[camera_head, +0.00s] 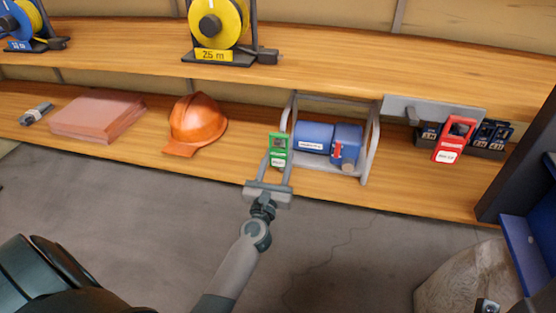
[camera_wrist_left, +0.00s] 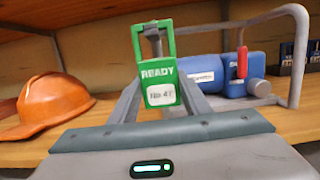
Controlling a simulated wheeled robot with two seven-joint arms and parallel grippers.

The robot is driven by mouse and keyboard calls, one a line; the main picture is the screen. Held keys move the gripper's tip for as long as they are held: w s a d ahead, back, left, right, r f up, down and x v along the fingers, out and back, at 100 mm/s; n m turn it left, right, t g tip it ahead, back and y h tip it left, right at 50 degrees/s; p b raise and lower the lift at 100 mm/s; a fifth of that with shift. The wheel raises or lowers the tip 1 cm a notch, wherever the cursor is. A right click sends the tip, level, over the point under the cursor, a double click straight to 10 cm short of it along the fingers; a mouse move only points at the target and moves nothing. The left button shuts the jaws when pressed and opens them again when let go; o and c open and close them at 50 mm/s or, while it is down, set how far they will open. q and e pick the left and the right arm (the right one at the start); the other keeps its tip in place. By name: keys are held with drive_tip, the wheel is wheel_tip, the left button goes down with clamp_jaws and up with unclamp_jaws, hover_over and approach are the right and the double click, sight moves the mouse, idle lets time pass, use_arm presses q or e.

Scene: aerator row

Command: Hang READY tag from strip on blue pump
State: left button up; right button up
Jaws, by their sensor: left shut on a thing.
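The green READY tag (camera_head: 278,146) is held upright by my left gripper (camera_head: 279,160), whose fingers are shut on it. In the wrist view the tag (camera_wrist_left: 160,95) faces me, with an open loop at its top. A grey part shows through the loop; I cannot tell whether it touches. The blue pump (camera_head: 314,137) lies in a grey tube frame (camera_head: 371,140) on the lower shelf, just right of the tag. It has a red lever (camera_wrist_left: 242,62). The grey strip (camera_head: 446,107) is on the shelf at right.
A red tag (camera_head: 454,140) hangs in front of the strip, beside several dark blue items (camera_head: 490,134). An orange helmet (camera_head: 196,120) and reddish sheets (camera_head: 97,116) lie left on the shelf. Cable reels (camera_head: 217,20) stand on the upper shelf. A dark post (camera_head: 520,160) bounds the right.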

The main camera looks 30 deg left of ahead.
idle(0.3)
use_arm(q)
drive_tip(key=o, duration=1)
drive_tip(key=shift+c, duration=0.3)
drive_tip(key=shift+s, duration=0.1)
drive_tip(key=shift+r+v, duration=0.1)
drive_tip(key=shift+v, duration=0.45)
drive_tip(key=shift+r+v, duration=0.15)
drive_tip(key=shift+v, duration=0.45)
drive_tip(key=r+v, duration=0.1)
drive_tip(key=v, duration=0.5)
drive_tip(key=shift+s, duration=0.3)
drive_tip(key=shift+d+r, duration=0.1)
drive_tip(key=shift+d, duration=0.05)
